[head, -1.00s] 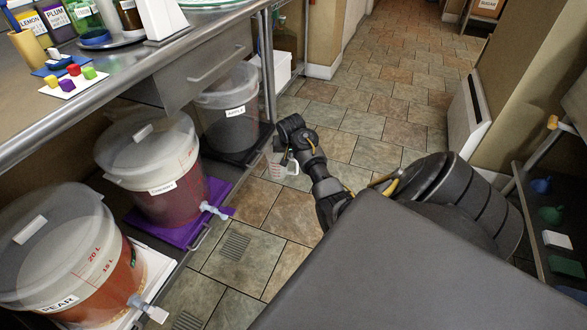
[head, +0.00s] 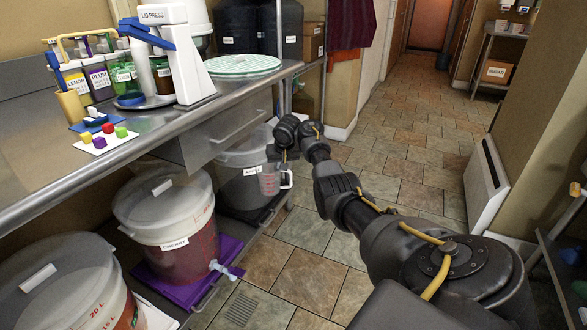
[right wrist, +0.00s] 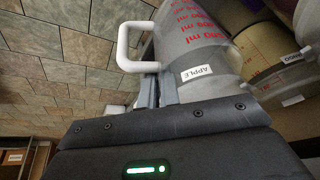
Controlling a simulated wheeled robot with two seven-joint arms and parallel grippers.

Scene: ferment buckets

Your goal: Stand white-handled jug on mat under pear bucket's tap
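The white-handled jug (head: 271,181) is clear with red markings and hangs at my right gripper (head: 287,158), in front of the apple bucket. In the right wrist view the jug (right wrist: 196,38) is close up, with the fingers (right wrist: 158,90) together at its white handle. The pear bucket (head: 62,285) stands at the lower left, its lower part cut off by the frame. Its tap is out of view. A corner of a white mat (head: 158,317) shows beside it. My left gripper is not in view.
The cherry bucket (head: 168,222) stands on a purple mat (head: 190,288), its tap (head: 222,270) jutting over the aisle. The apple bucket (head: 243,165) is behind it. A steel counter (head: 150,140) overhangs the buckets. The tiled floor (head: 290,275) to the right is clear.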

